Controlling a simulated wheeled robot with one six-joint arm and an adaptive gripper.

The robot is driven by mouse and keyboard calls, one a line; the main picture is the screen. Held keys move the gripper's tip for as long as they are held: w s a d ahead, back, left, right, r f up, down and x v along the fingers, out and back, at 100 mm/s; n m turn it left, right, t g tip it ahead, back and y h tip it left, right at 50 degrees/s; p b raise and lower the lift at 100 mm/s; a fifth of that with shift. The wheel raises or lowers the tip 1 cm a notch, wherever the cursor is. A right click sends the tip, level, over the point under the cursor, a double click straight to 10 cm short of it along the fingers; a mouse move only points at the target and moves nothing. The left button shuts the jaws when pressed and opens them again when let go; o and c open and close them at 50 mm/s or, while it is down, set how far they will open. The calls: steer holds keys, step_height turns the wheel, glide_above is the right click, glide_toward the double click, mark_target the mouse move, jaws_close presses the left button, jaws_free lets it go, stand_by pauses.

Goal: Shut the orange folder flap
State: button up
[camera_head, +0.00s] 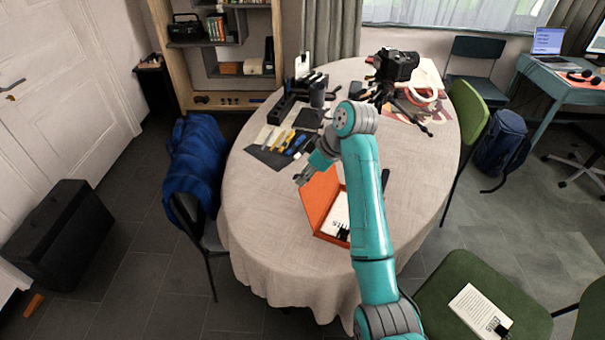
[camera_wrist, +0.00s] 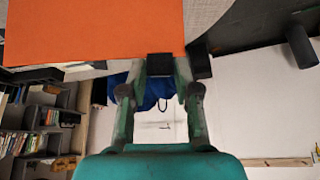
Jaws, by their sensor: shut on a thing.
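The orange folder (camera_head: 322,234) lies open on the round table, with white paper (camera_head: 337,213) and a black clip (camera_head: 343,233) inside. Its orange flap (camera_head: 318,196) stands raised at the left side. In the wrist view the flap (camera_wrist: 95,28) fills the upper left, and a small dark tab (camera_wrist: 160,66) sits at its edge between my fingers. My gripper (camera_head: 299,179) is at the flap's upper far corner and is shut on the tab. My arm hides the folder's right part.
The tablecloth-covered table (camera_head: 265,235) is bare left of the folder. Pens and tools lie on a dark mat (camera_head: 270,158) behind it. A camera on a tripod (camera_head: 398,66) stands at the back right. A chair with a blue jacket (camera_head: 197,165) is at the left.

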steer(key=shift+s+d+r, duration=0.15)
steer(key=shift+s+d, duration=0.15)
steer(key=shift+d, duration=0.35)
steer(key=shift+s+d+r, duration=0.1)
steer(key=shift+s+d, duration=0.2)
steer(key=shift+d, duration=0.3)
steer(key=shift+s+d+r, duration=0.1)
steer(key=shift+s+d, duration=0.2)
steer(key=shift+d, duration=0.3)
steer(key=o, duration=0.6)
